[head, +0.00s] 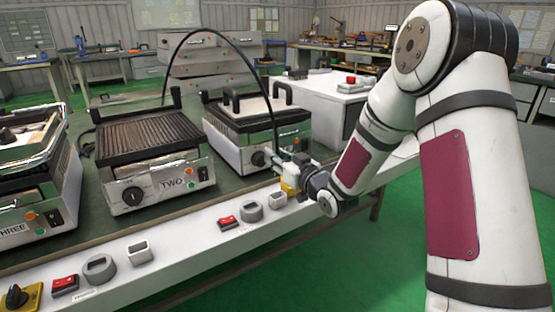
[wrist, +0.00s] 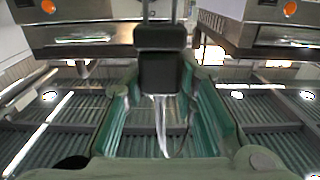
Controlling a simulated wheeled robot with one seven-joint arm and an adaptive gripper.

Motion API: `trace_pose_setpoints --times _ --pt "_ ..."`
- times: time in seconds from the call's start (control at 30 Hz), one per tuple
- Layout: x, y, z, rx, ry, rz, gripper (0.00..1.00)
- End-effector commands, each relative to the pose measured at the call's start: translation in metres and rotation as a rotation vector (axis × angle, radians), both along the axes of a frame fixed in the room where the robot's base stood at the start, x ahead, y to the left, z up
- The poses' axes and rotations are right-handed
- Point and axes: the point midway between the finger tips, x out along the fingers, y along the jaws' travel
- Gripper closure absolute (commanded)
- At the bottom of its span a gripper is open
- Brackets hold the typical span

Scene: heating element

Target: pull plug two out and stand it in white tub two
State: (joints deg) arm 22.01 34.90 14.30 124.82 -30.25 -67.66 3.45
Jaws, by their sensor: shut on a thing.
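My gripper (head: 284,168) is low over the right part of the white front ledge, in front of the right-hand grill. In the wrist view, my gripper (wrist: 165,115) has its green-padded fingers around a black plug (wrist: 161,62), with a cable rising from it. In the head view, the black cable arches from behind the grill marked TWO (head: 172,184) down to my gripper. The plug's lower end is not clear. One white square tub (head: 278,201) is on the ledge just below and left of my gripper. Another white tub (head: 140,253) is further left. I cannot read tub numbers.
Red switches (head: 228,223) and grey rings (head: 251,213) stand beside the tubs along the ledge. The right-hand grill (head: 258,130) is close behind my gripper. The grill marked THREE (head: 30,200) is at the far left. Green floor is open in front.

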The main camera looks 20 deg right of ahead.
Motion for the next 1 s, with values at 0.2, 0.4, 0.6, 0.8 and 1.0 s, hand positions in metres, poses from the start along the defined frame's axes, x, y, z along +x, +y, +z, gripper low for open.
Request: trace_pose_setpoints --times 0.2,0.4,0.6,0.8,1.0 --pt "0.000 0.000 0.000 0.000 -0.001 0.000 1.00" --pt "-0.001 0.000 -0.005 0.001 0.001 0.002 1.00" --pt "0.000 0.000 -0.021 0.001 0.001 0.002 1.00" --pt "-0.001 0.000 -0.039 0.000 0.001 0.002 1.00" --pt "0.000 0.000 -0.054 0.000 0.000 0.002 1.00"
